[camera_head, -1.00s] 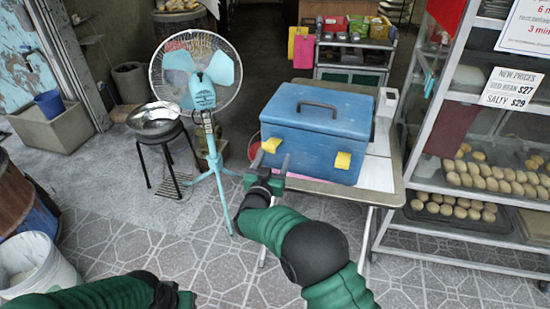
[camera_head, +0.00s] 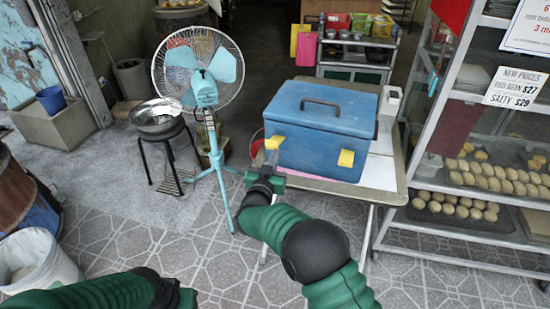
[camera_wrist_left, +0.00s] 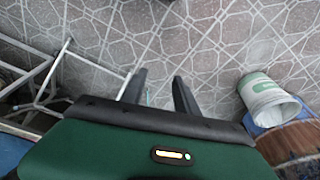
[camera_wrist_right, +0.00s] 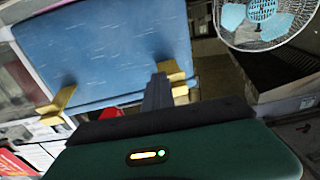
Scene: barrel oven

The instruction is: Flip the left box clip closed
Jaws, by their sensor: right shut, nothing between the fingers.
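A blue box (camera_head: 318,125) with a dark handle stands on a table and has two yellow clips on its front. The left clip (camera_head: 274,142) sticks out from the front; it also shows in the right wrist view (camera_wrist_right: 175,72). The right clip (camera_head: 346,158) sticks out too. My right gripper (camera_head: 272,159) is shut and empty just below the left clip. In the right wrist view its fingers (camera_wrist_right: 158,92) overlap the clip's edge; I cannot tell whether they touch it. My left gripper (camera_wrist_left: 158,88) is open and empty above the tiled floor, away from the box.
The folding table (camera_head: 385,190) has a bare strip right of the box, with a white device (camera_head: 389,103) there. A fan (camera_head: 204,95) stands left of the box, beside a stool with a metal bowl (camera_head: 155,117). A bun rack (camera_head: 470,200) stands at right.

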